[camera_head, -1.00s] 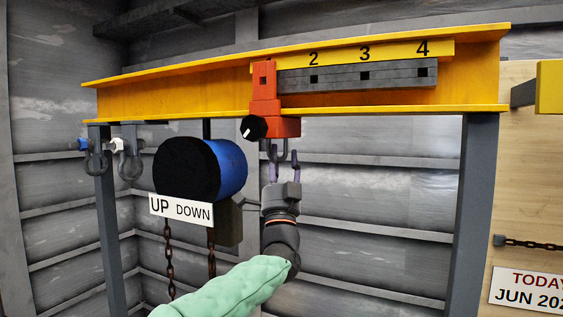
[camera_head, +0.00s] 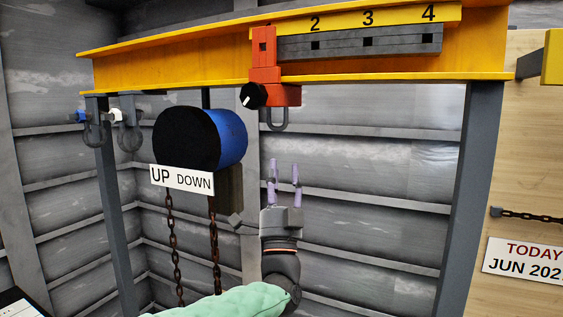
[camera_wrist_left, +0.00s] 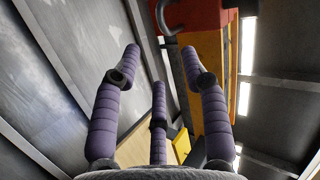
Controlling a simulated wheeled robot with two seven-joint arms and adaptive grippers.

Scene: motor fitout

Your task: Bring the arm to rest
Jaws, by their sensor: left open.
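My left gripper (camera_head: 284,172) points upward below the orange trolley (camera_head: 268,88) on the yellow beam. Its purple fingers are spread open and empty, and they show large in the left wrist view (camera_wrist_left: 158,78). A grey shackle (camera_head: 277,120) hangs under the trolley, above the fingertips and apart from them. In the left wrist view the shackle (camera_wrist_left: 167,20) shows at the top, beyond the fingers. My left arm has a pale green sleeve. My right gripper is in neither view.
The yellow beam (camera_head: 180,70) rests on grey posts. A blue hoist drum (camera_head: 229,138) with an UP DOWN sign (camera_head: 182,180) and rusty chains (camera_head: 214,245) hangs left of my gripper. Two shackles (camera_head: 95,132) hang at the beam's left end. Space right of my gripper is clear.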

